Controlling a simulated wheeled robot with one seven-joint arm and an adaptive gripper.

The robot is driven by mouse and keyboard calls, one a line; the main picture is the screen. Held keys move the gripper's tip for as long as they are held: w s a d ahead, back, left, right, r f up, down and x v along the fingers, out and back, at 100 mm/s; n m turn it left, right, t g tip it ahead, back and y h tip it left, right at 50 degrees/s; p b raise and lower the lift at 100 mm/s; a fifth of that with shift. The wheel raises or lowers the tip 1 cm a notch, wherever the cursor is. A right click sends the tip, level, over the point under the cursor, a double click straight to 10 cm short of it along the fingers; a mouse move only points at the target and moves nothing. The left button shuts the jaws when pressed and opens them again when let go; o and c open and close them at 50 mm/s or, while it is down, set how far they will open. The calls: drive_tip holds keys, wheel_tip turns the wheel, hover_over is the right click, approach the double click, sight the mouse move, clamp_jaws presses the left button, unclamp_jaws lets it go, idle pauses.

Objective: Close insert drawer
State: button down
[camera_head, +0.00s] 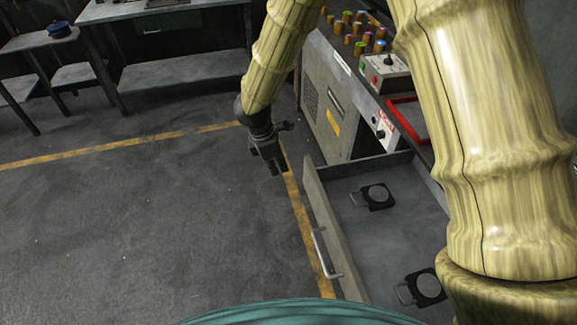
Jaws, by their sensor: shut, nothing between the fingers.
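The insert drawer (330,223) is pulled out from the cabinet at the lower right, with its grey front panel facing left. A pale bar handle (325,254) is on the outer face of the front panel. Two dark inserts with round tops and handles lie inside, one farther back (375,196) and one nearer (426,286). My gripper (275,169) is shut and empty, pointing down to the left of the drawer's far front corner. It looks apart from the drawer and its handle. My arm hides the right part of the drawer.
The cabinet (326,105) with a control box (385,70), a red tray (408,118) and several coloured cylinders stands behind the drawer. The floor (140,220) left of the drawer is clear.

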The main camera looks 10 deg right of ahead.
drive_tip(key=d+f+p, duration=0.3)
drive_tip(key=d+f, duration=0.3)
drive_tip(key=f, duration=0.3)
drive_tip(key=shift+p, duration=0.4)
drive_tip(key=shift+w+d, duration=0.1)
drive_tip(key=shift+d, duration=0.1)
drive_tip(key=p, duration=0.3)
hover_over(391, 174)
drive_tip(key=shift+f, duration=0.1)
drive_tip(key=shift+d, duration=0.5)
drive_tip(key=shift+d, duration=0.1)
drive_tip(key=shift+p, duration=0.3)
